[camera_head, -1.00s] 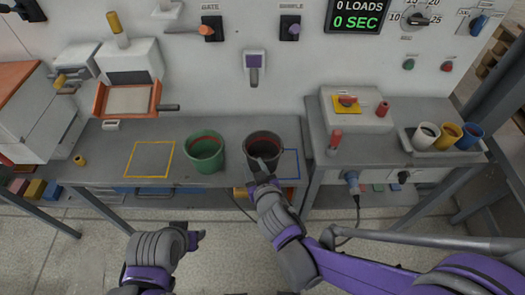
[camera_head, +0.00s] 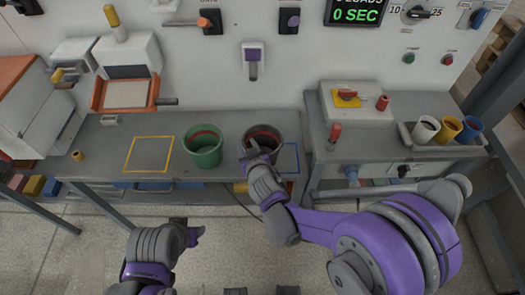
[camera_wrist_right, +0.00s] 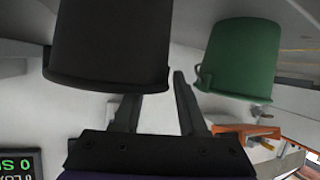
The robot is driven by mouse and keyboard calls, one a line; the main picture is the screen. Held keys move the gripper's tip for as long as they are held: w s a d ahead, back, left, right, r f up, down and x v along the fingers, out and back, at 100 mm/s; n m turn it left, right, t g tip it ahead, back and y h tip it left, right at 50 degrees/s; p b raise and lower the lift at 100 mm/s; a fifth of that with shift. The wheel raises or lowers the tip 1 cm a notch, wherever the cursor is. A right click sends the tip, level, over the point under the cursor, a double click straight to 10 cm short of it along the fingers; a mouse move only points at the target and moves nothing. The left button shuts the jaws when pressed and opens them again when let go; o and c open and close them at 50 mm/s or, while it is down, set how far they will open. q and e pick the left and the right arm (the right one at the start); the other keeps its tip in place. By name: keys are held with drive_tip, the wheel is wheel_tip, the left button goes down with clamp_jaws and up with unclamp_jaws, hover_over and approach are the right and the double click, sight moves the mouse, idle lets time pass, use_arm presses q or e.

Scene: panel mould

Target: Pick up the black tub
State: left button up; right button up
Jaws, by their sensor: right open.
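The black tub (camera_head: 272,136) stands upright on the grey bench, inside or beside a blue outlined square (camera_head: 290,158). My right gripper (camera_head: 252,151) is at the front left of the tub's rim and overlaps it in the head view. In the right wrist view the tub (camera_wrist_right: 108,45) looks inverted and covers part of one finger. The right gripper's fingers (camera_wrist_right: 155,102) are apart, with no tub wall clearly between them. My left gripper (camera_head: 192,233) is low in front of the bench, away from the tub; its jaw gap is unclear.
A green tub (camera_head: 205,153) stands just left of the black one; it also shows in the wrist view (camera_wrist_right: 240,60). A yellow outlined square (camera_head: 149,154) on the bench is empty. Right, a tray (camera_head: 440,147) holds three cups.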

clamp_jaws()
idle(1.2)
